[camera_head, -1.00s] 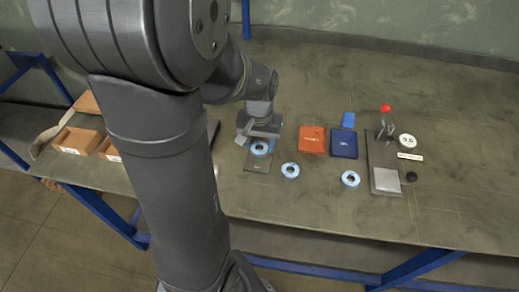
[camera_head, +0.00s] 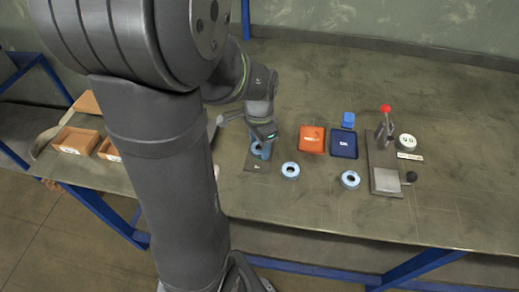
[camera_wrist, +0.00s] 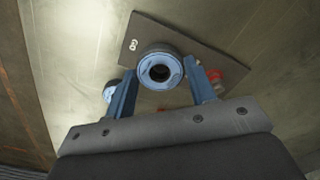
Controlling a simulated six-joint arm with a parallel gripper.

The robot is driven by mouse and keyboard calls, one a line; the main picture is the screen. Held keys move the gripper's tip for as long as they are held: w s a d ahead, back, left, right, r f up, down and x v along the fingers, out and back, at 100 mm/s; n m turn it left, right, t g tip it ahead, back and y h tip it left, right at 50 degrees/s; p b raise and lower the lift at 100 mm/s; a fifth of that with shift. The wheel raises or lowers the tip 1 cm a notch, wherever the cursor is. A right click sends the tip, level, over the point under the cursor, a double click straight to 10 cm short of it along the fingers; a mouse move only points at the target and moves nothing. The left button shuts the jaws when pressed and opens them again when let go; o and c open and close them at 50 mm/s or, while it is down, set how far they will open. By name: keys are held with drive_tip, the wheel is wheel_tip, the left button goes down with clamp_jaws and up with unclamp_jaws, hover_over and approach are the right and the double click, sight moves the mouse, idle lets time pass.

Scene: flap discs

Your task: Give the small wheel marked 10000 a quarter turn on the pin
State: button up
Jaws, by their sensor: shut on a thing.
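A small blue wheel (camera_head: 256,152) with a dark centre sits on a dark plate (camera_head: 254,167); my gripper partly hides it in the head view. In the wrist view the wheel (camera_wrist: 160,68) lies between the two blue fingers of my gripper (camera_wrist: 160,85), over the plate (camera_wrist: 205,47), which bears a small white mark. The jaws are shut on the wheel. My gripper (camera_head: 262,140) also shows in the head view, pointing down at the wheel. I cannot read any 10000 mark, and I cannot make out the pin.
Two more blue rings (camera_head: 290,170) (camera_head: 350,180) lie to the right. Beyond are an orange tray (camera_head: 312,139), a dark blue tray (camera_head: 343,144), and a fixture with a red knob (camera_head: 385,107). Orange-brown boxes (camera_head: 76,140) stand at left. The front right of the table is clear.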

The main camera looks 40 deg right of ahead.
drive_tip(key=shift+m, duration=0.9)
drive_tip(key=m, duration=0.2)
drive_tip(key=shift+m, duration=0.3)
drive_tip(key=shift+o, duration=0.6)
drive_tip(key=m, duration=0.4)
drive_tip(key=shift+m, duration=0.8)
drive_tip(key=shift+c, duration=1)
drive_tip(key=o, duration=1.2)
drive_tip(key=shift+o, duration=0.2)
drive_tip(key=shift+r, duration=3.45)
